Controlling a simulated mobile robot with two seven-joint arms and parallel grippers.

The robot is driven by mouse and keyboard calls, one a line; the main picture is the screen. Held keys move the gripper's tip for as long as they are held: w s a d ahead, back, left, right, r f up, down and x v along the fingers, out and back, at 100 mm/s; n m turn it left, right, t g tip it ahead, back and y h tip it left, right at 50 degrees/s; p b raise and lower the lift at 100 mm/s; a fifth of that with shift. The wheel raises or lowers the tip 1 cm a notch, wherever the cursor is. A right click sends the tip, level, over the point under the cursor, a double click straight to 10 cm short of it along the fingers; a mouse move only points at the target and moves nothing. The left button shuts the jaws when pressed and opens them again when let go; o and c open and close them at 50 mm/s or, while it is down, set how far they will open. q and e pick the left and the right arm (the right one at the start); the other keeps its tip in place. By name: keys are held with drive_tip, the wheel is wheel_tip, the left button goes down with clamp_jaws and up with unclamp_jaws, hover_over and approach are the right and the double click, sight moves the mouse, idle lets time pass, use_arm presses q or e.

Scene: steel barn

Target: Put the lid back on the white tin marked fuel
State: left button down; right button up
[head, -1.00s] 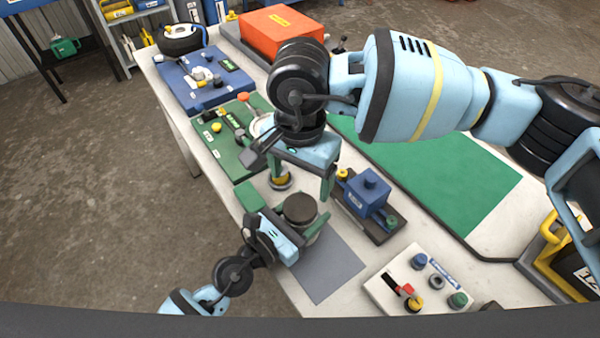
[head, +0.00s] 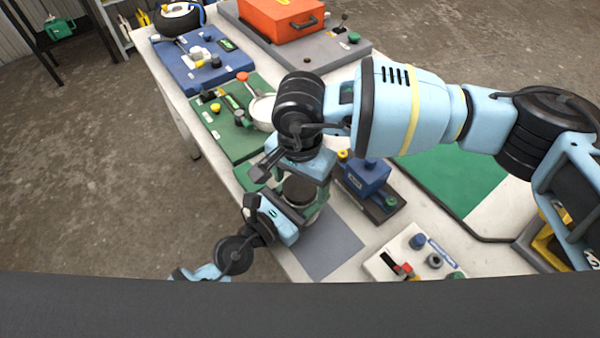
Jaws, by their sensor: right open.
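A pale, round, tin-like container (head: 303,205) with a dark round top (head: 299,189) stands near the table's left edge. I cannot read any marking on it, nor tell whether the dark top is a lid or an open mouth. My right gripper (head: 300,186) is open and pointing down, over or around the dark top; its body hides part of it.
The green board (head: 228,130) and blue board (head: 203,62) with fittings lie farther back. A blue block unit (head: 368,180) stands just right of the grippers. A grey mat (head: 330,248) is bare; a white switch panel (head: 415,258) sits at the near right.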

drive_tip(key=shift+c, duration=0.5)
drive_tip(key=c, duration=0.9)
drive_tip(key=shift+m, duration=0.8)
drive_tip(key=o, duration=1.2)
wheel_tip(320, 180, up, 12)
